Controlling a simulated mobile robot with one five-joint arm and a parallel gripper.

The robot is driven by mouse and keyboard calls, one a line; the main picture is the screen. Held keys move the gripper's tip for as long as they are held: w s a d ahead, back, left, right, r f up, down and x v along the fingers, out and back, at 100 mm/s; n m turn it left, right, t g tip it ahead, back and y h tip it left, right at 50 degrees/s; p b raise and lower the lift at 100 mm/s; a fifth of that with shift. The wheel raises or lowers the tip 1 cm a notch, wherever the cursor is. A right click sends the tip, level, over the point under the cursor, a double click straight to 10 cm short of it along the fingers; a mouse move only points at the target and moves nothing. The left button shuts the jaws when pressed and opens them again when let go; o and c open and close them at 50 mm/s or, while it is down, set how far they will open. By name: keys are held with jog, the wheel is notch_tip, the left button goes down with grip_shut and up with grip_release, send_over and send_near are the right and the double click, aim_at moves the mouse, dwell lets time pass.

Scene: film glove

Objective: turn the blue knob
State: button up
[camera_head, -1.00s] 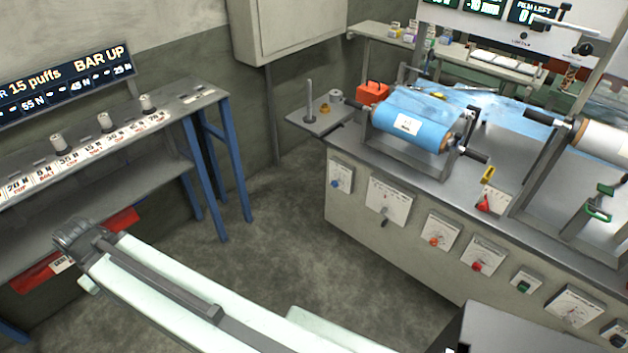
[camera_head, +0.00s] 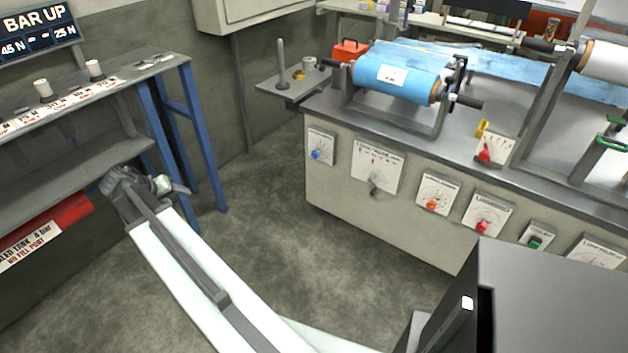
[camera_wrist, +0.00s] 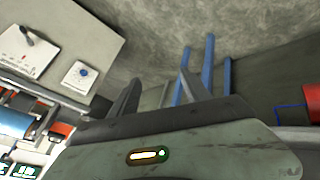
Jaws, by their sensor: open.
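The blue knob (camera_head: 316,154) sits on a small white dial plate at the left end of the bench front in the head view. It also shows at the upper left of the wrist view (camera_wrist: 83,73). My gripper (camera_head: 180,187) is at the end of my arm, left of the knob with a wide gap of open floor between them. In the wrist view its two dark fingers (camera_wrist: 160,88) stand apart and empty, with the knob off to their left. The fingers are small and hard to make out in the head view.
The grey bench (camera_head: 390,210) carries other dials and a blue film roll (camera_head: 397,75). A small shelf (camera_head: 290,88) juts from its left end. A blue-legged rack (camera_head: 190,150) stands close beside my gripper. The floor (camera_head: 270,220) between rack and bench is clear.

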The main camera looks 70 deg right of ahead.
jog(key=s+d+f+m+g+h+b, duration=0.15)
jog(key=d+f+b, duration=0.25)
jog(key=d, duration=0.4)
jog(key=s+d+f+m+h+b, duration=0.2)
jog(key=d+f+b, duration=0.25)
jog(key=d, duration=0.35)
jog(key=m+g+h+b, duration=0.4)
jog(key=m+h+b, duration=0.2)
jog(key=b, duration=1.6)
send_near(314, 155)
jog(key=d, duration=0.2)
jog(key=shift+n, duration=0.25)
jog(key=x, duration=0.8)
jog(key=shift+s+f, duration=0.1)
grip_shut()
jog(key=shift+s+a, duration=0.1)
jog(key=shift+a, duration=0.05)
